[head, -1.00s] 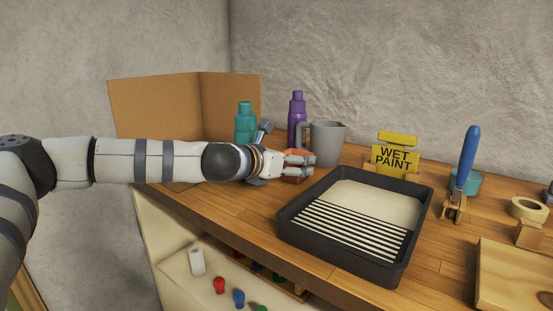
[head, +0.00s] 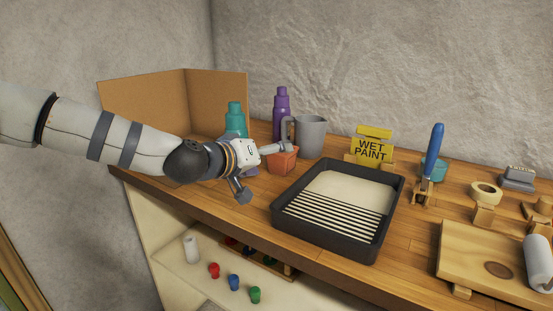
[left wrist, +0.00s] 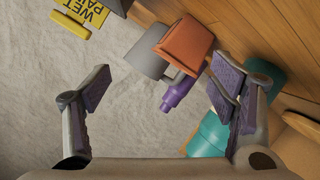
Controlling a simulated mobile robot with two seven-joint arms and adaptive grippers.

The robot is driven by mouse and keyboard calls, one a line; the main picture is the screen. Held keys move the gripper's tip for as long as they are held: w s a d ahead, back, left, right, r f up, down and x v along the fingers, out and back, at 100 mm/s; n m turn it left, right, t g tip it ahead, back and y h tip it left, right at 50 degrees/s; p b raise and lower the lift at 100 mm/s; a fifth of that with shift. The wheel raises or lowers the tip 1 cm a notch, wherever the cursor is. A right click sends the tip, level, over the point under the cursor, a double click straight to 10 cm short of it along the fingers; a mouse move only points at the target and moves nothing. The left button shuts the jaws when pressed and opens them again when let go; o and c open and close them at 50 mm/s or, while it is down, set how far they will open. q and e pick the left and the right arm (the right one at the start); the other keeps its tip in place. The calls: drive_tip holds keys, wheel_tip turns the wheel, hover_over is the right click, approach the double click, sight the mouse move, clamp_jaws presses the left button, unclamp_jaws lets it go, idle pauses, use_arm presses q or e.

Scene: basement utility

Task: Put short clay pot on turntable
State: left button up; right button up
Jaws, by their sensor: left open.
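The short clay pot (head: 283,161) is small and orange-brown. It stands on the bench in front of a grey jug, left of the black paint tray. In the left wrist view the pot (left wrist: 188,42) shows ahead of the fingers, nearer the right one. My left gripper (head: 262,172) is open and empty, just left of the pot, with one finger hanging low. Its two spread fingers with purple pads also show in the left wrist view (left wrist: 160,88). I cannot make out a turntable; my arm hides part of the bench by the cardboard. My right gripper is not in view.
A grey jug (head: 311,137), purple bottle (head: 282,115) and teal bottle (head: 235,118) stand close behind the pot. The black paint tray (head: 335,247) and a yellow wet paint sign (head: 372,148) are to the right. A cardboard screen (head: 145,107) stands at the back left.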

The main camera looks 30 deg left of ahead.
sight(278, 158)
use_arm(q)
drive_tip(key=w+m, duration=0.1)
drive_tip(key=m, duration=0.1)
drive_tip(key=w+a+f+m+b, duration=0.1)
drive_tip(key=m, duration=0.1)
drive_tip(key=w+a+f+m, duration=0.1)
drive_tip(key=m, duration=0.1)
drive_tip(key=shift+w+m+y, duration=0.3)
drive_tip(key=shift+m, duration=0.1)
drive_tip(key=b+x, duration=0.1)
drive_tip(key=x, duration=0.1)
drive_tip(key=b+x, duration=0.1)
drive_tip(key=x, duration=0.4)
drive_tip(key=shift+w+a+r+b, duration=0.25)
drive_tip(key=shift+w+a+b, duration=0.05)
drive_tip(key=shift+w+b, duration=0.1)
drive_tip(key=shift+r, duration=0.4)
drive_tip(key=c, duration=1.5)
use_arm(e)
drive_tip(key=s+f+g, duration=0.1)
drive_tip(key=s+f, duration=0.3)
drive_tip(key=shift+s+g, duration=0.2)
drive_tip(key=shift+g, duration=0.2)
